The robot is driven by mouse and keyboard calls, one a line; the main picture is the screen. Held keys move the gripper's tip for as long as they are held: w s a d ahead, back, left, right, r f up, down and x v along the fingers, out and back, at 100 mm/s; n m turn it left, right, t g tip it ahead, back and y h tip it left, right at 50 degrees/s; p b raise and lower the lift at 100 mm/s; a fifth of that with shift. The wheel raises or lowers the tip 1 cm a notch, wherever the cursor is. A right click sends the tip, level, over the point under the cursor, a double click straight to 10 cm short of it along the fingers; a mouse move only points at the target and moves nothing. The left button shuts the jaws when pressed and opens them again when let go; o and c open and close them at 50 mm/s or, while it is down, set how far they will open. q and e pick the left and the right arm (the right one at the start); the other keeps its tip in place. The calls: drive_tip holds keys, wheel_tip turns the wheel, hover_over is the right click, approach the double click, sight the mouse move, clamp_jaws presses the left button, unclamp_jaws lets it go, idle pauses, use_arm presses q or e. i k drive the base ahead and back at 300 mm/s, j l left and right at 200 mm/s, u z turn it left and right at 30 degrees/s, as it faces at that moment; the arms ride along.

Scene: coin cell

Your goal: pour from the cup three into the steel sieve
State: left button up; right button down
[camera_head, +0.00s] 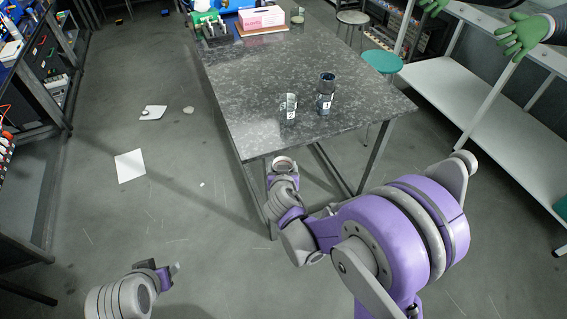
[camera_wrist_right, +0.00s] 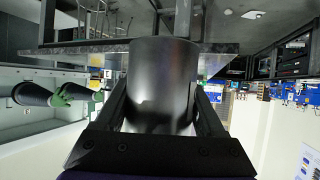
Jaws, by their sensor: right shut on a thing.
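My right gripper (camera_wrist_right: 163,110) is shut on a smooth dark grey cylindrical vessel, which I take to be cup three (camera_wrist_right: 162,75). In the head view the round opening of this cup (camera_head: 283,163) shows just in front of the table's near edge, with my fingers hardly visible there. A tall dark vessel (camera_head: 326,95) with a pale label stands on the table. Its darker top may be the steel sieve (camera_head: 327,79), but I cannot tell for sure. A shorter, clear or grey cup (camera_head: 288,110) stands left of it. My left gripper (camera_head: 170,271) is low at the left, away from the table.
The dark speckled table (camera_head: 250,75) is clear around the vessels. A pink and white box (camera_head: 262,17) and a rack of small dark items (camera_head: 215,30) stand at its far end. A teal stool (camera_head: 382,62) is at the right. Paper sheets (camera_head: 130,166) lie on the floor.

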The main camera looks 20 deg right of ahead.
sight(327, 80)
drive_tip(key=k+l, duration=0.1)
drive_tip(key=l+u, duration=0.1)
drive_tip(key=l, duration=0.45)
drive_tip(key=l+u, duration=0.1)
drive_tip(key=l, duration=0.45)
drive_tip(key=l+u, duration=0.1)
drive_tip(key=l, duration=0.4)
drive_tip(key=k+l+u, duration=0.15)
drive_tip(key=l, duration=0.4)
drive_tip(key=l+u, duration=0.1)
drive_tip(key=l, duration=0.45)
drive_tip(key=k+l+u, duration=0.1)
drive_tip(key=l, duration=0.4)
drive_tip(key=k+l+u, duration=0.1)
drive_tip(key=l, duration=0.4)
